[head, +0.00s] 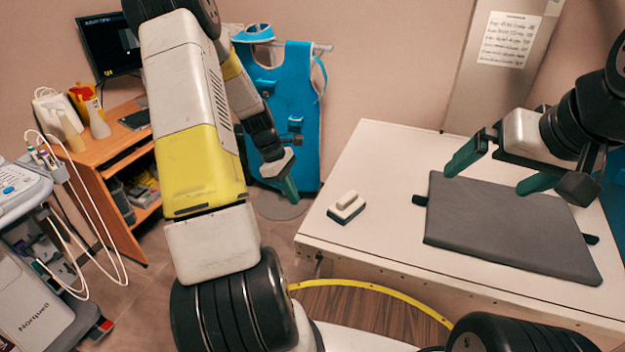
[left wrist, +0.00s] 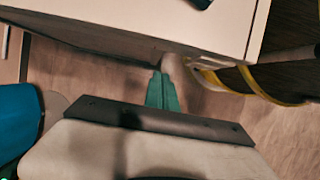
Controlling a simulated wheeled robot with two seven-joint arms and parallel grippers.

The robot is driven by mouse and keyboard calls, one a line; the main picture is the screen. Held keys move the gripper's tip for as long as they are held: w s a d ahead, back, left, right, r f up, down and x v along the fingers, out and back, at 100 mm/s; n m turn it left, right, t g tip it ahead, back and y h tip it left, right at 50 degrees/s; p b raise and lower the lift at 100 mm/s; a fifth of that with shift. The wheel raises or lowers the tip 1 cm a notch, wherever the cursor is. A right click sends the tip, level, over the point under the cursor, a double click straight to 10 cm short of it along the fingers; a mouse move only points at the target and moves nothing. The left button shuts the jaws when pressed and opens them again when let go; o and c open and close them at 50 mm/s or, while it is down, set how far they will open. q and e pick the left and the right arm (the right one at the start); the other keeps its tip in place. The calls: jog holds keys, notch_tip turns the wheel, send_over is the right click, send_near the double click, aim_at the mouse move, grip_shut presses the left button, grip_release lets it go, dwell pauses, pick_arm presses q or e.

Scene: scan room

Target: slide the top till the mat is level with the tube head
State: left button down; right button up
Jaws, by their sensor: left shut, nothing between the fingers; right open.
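The white table top (head: 375,185) stands at the right in the head view. A dark grey mat (head: 510,228) lies on it, with small black tabs at its sides. The tube head is not identifiable in these views. My left gripper (head: 291,190) is shut and empty, off the table's left side, in front of the blue apron. In the left wrist view its green fingers (left wrist: 162,90) are together, near the table's side (left wrist: 200,30). My right gripper (head: 492,170) is open above the mat, its green fingers wide apart and nothing between them.
A small white and dark block (head: 346,206) lies on the table left of the mat. A blue apron (head: 288,110) hangs behind my left gripper. An orange desk (head: 105,150) and a cart (head: 35,270) stand at the left.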

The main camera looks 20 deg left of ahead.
pick_arm(q)
jog(key=v, duration=1)
jog(key=s+d+r+m+t+y, duration=0.15)
jog(key=d+r+m, duration=0.25)
jog(key=r, duration=0.4)
jog(key=s+d+r+m+t, duration=0.2)
jog(key=s+d+r+m, duration=0.3)
jog(key=s, duration=0.4)
jog(key=s+d+r+m+t, duration=0.3)
jog(key=s+d+r+m, duration=0.2)
jog(key=s+r+m, duration=0.2)
jog(key=shift+s+d+m+y, duration=0.25)
jog(key=shift+s+m+y, duration=0.1)
jog(key=shift+s+m, duration=0.6)
